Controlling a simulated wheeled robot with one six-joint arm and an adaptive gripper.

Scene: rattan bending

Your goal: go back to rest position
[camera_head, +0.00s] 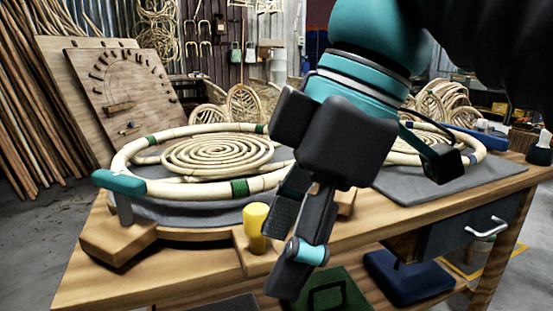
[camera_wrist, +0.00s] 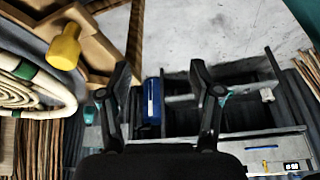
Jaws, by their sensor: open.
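My gripper (camera_head: 295,240) hangs pointing down in front of the table's front edge in the head view. In the wrist view my gripper (camera_wrist: 160,85) shows two black fingers spread apart with nothing between them. A large rattan ring (camera_head: 170,188) with green and blue bands lies on the table to the left of my gripper, around a flat rattan coil (camera_head: 215,155). The ring's edge also shows at the left of the wrist view (camera_wrist: 40,80). My gripper and arm hide part of the table and of a second ring (camera_head: 470,150) on the right.
A yellow knob (camera_head: 256,222) stands close to the left of my gripper; it also shows in the wrist view (camera_wrist: 64,46). The wooden table (camera_head: 150,275) has a drawer with a handle (camera_head: 485,228). A blue box (camera_head: 405,277) sits on the lower shelf. Rattan poles (camera_head: 30,100) lean at far left.

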